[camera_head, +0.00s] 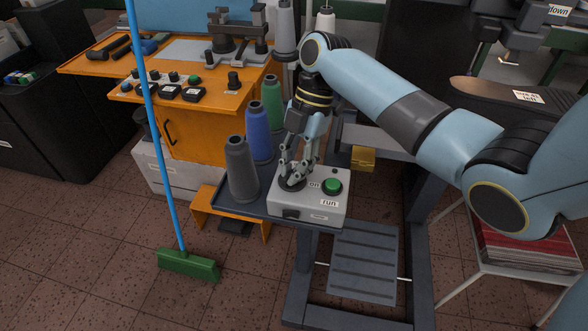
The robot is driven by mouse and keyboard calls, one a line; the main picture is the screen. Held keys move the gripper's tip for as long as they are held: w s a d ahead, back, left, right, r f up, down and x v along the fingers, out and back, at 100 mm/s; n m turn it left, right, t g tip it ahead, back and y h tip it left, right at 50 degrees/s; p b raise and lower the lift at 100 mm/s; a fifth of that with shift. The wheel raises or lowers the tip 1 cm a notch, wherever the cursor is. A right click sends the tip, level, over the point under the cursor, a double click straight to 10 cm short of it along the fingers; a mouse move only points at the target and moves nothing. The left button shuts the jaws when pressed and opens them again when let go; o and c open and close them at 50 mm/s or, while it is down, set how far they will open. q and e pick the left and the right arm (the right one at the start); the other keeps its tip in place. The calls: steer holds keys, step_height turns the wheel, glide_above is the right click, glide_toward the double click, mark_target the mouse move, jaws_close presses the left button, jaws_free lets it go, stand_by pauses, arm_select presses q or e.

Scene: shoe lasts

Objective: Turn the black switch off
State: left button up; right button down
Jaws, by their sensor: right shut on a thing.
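The grey control box (331,212) sits at the front end of a dark shelf. Its black switch (291,186) is a round dark part on the left of the box top, partly hidden by my gripper. My right gripper (297,175) points down over the switch from above, its fingers closed around the switch's knob. Which way the knob is turned cannot be told. A label reading "on" lies just right of the fingers. My left gripper is not in view.
A green button (331,186) labelled "run" is close to the right of my fingers. Grey (241,170), blue (259,132) and green (272,103) thread cones stand to the left and behind. A blue-handled broom (189,264) stands left. An orange bench (207,141) is behind.

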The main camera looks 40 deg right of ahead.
steer(key=n, duration=0.2)
steer(key=n+g+h+b, duration=0.1)
steer(key=n, duration=0.2)
steer(key=shift+w+g, duration=0.1)
steer(key=shift+g, duration=0.2)
stand_by(0.4)
steer(key=c, duration=1.4)
jaws_free()
steer(key=shift+w+r, duration=0.15)
steer(key=shift+r, duration=0.2)
steer(key=shift+w+d+r, duration=0.3)
steer(key=shift+d+r, duration=0.1)
steer(key=shift+r, duration=0.2)
steer(key=shift+w+d+r, duration=0.25)
steer(key=shift+d+r, duration=0.1)
steer(key=shift+r, duration=0.2)
steer(key=shift+w+d+f, duration=0.1)
steer(key=shift+w+d, duration=1.75)
steer(key=shift+d, duration=0.25)
steer(key=shift+w+d+f, duration=0.1)
steer(key=shift+w+d, duration=1.7)
steer(key=shift+d, duration=0.25)
